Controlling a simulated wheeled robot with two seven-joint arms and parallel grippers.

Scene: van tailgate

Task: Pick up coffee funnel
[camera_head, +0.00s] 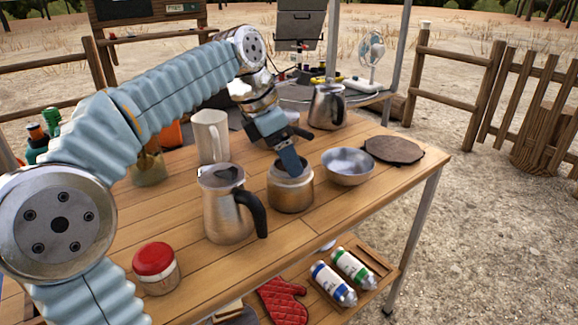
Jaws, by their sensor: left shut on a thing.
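My left gripper (291,163) points down at the mouth of a small round metal pot base (290,193) on the wooden table. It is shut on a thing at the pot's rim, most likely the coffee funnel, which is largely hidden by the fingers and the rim. The pot base stands upright. My right gripper is not in view.
A steel jug with a black handle (228,207) stands close left of the pot base, and a metal bowl (348,166) close right. Behind are a white pitcher (210,136) and a metal kettle (326,107). A red-lidded jar (156,268) is at front left. A dark round board (392,150) lies right.

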